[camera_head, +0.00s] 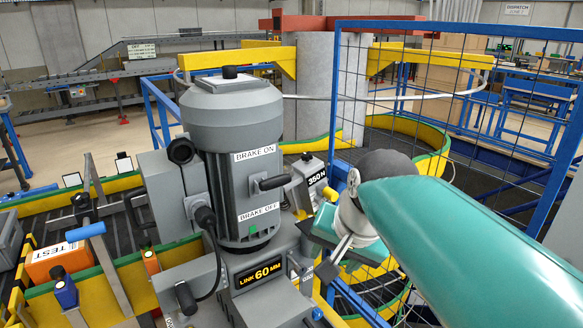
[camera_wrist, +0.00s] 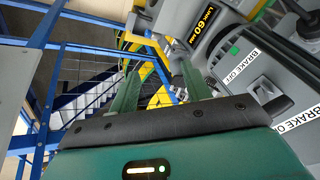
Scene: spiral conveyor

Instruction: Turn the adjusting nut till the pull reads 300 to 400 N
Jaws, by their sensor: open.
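A grey motor unit (camera_head: 235,150) with a brake lever stands in the middle of the head view. A small grey box (camera_head: 308,172) right of it carries a black plate reading 350 N (camera_head: 317,178). I cannot pick out the adjusting nut in either view; my gripper and arm cover part of the area just right of the unit. My gripper (camera_head: 330,248) is beside the unit's lower right. In the wrist view my gripper (camera_wrist: 161,72) is open, its two green fingers apart with nothing seen between them.
A plate reading LINK 60 MM (camera_head: 259,274) is on the unit's base. The brake lever (camera_head: 272,183) juts out right, between BRAKE ON and BRAKE OFF labels. A blue mesh guard (camera_head: 450,90) stands close behind my arm. An orange TEST box (camera_head: 58,262) sits at the left.

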